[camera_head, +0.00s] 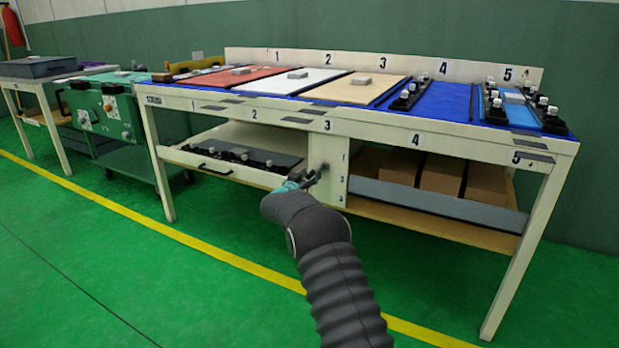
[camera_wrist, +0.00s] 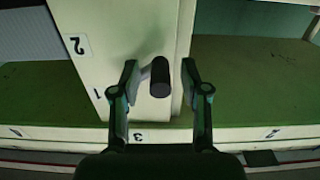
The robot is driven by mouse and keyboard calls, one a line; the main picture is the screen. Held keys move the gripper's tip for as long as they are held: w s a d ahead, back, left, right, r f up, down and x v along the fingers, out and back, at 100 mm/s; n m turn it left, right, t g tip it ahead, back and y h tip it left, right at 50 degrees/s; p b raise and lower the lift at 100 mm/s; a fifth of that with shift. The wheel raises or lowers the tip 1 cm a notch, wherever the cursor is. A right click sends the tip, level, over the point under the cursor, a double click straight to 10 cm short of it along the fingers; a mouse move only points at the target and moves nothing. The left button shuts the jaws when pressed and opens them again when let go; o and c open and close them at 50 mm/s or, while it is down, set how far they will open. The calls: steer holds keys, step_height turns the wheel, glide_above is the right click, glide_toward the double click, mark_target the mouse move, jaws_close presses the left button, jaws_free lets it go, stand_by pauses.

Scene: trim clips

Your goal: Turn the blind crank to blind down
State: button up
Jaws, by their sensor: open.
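The crank's dark round grip (camera_wrist: 160,77) and its short grey arm (camera_wrist: 143,73) stand out from a cream post marked 1, 2, 3 (camera_head: 331,167). In the head view the crank (camera_head: 322,168) is small and partly hidden by my gripper (camera_head: 299,181). In the wrist view my gripper (camera_wrist: 160,68) is open. One finger is on each side of the grip, with a visible gap to its right. The left fingertip is close to the crank arm; I cannot tell whether they touch. A grey-blue panel (camera_head: 440,203) spans the low front of the right compartment; I cannot tell whether it is the blind.
The cream bench (camera_head: 350,127) overhangs the post. Brown boxes (camera_head: 437,172) stand in the right compartment, and a tray with dark fixtures (camera_head: 243,153) lies in the left one. A green cart (camera_head: 102,108) stands at left. The green floor in front is clear.

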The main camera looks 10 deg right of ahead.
jaws_close()
steer(key=shift+a+r, duration=0.1)
stand_by(0.3)
